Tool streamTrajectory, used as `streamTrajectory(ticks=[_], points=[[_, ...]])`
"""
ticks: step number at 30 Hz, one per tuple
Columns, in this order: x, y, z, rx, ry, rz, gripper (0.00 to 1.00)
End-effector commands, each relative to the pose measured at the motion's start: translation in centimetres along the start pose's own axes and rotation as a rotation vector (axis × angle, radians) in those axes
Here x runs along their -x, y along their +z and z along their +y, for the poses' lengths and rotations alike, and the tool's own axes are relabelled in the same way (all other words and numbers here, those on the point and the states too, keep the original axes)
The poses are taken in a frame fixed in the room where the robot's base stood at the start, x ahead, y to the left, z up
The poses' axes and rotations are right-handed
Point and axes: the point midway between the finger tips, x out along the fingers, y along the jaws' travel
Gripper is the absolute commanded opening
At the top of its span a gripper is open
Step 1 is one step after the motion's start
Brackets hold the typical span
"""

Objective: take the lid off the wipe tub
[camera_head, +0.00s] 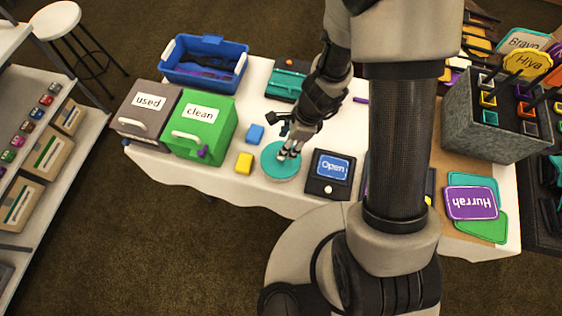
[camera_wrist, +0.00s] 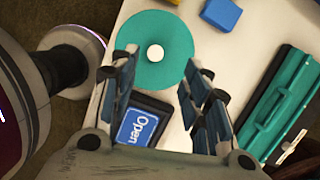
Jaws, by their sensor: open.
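The wipe tub's round teal lid (camera_head: 274,167) lies at the front middle of the white table. In the wrist view the lid (camera_wrist: 150,25) shows a white knob (camera_wrist: 155,54) at its centre. My gripper (camera_head: 288,153) is above the lid, pointing down. In the wrist view my open gripper (camera_wrist: 158,62) has one finger at each side of the knob, apart from it, with nothing held. I cannot tell the exact height of the fingertips above the lid. The tub's body is mostly hidden under the lid.
A black box marked "Open" (camera_head: 331,172) stands just right of the tub. A yellow block (camera_head: 244,163) and a blue block (camera_head: 255,133) lie to its left. Beyond are the green "clean" bin (camera_head: 212,137), grey "used" bin (camera_head: 143,115), blue crate (camera_head: 175,75) and a teal case (camera_head: 281,83).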

Motion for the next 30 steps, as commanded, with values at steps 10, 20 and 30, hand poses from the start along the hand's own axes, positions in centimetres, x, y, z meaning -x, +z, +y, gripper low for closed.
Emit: streamTrajectory(ticks=[10,20,30], points=[[-2.9,-0.1,0.1,0.002,-0.001,-0.001,0.43],[-6.9,-0.3,0.7,0.003,0.0,0.0,0.43],[-7.0,-0.2,0.6,0.002,-0.001,0.0,0.41]])
